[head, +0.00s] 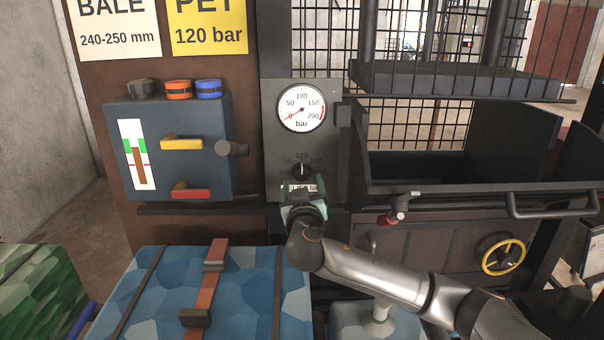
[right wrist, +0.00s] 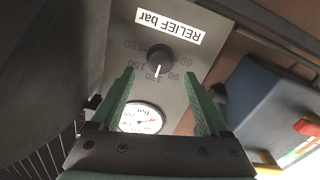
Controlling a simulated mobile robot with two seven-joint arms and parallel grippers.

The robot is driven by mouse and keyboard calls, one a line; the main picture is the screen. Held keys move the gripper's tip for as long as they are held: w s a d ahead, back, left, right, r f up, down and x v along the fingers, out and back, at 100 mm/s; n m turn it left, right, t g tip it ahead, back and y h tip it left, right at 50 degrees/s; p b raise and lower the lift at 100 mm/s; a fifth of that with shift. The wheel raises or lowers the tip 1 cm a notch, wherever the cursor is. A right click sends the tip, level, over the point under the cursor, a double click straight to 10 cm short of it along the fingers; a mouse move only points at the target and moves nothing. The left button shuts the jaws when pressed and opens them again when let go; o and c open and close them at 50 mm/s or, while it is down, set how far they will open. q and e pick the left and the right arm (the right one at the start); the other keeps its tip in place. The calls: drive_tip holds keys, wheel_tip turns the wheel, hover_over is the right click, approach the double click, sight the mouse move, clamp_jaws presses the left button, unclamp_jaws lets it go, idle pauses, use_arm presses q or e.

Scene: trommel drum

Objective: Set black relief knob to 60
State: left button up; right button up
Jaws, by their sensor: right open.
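The black relief knob (head: 301,171) sits on a grey panel (head: 262,140) below a round pressure gauge (head: 302,107). In the right wrist view the knob (right wrist: 159,57) shows upside down with its scale, under a RELIEF bar label (right wrist: 168,20). Its white pointer line is directed at about 120. My right gripper (head: 303,194) is in front of the panel, just below the knob in the head view. In the wrist view its two green fingers (right wrist: 159,75) are apart, with nothing between them and the knob ahead of them. My left gripper is not in view.
A blue control box (head: 215,120) with yellow and red handles stands left of the panel. A strapped blue bale (head: 150,290) lies in front below. A barred press with an open chamber (head: 430,170) and a yellow handwheel (head: 503,254) are at right.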

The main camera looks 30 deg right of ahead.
sight(302, 174)
drive_tip(key=shift+p+x, duration=0.35)
drive_tip(key=shift+x, duration=1.6)
clamp_jaws()
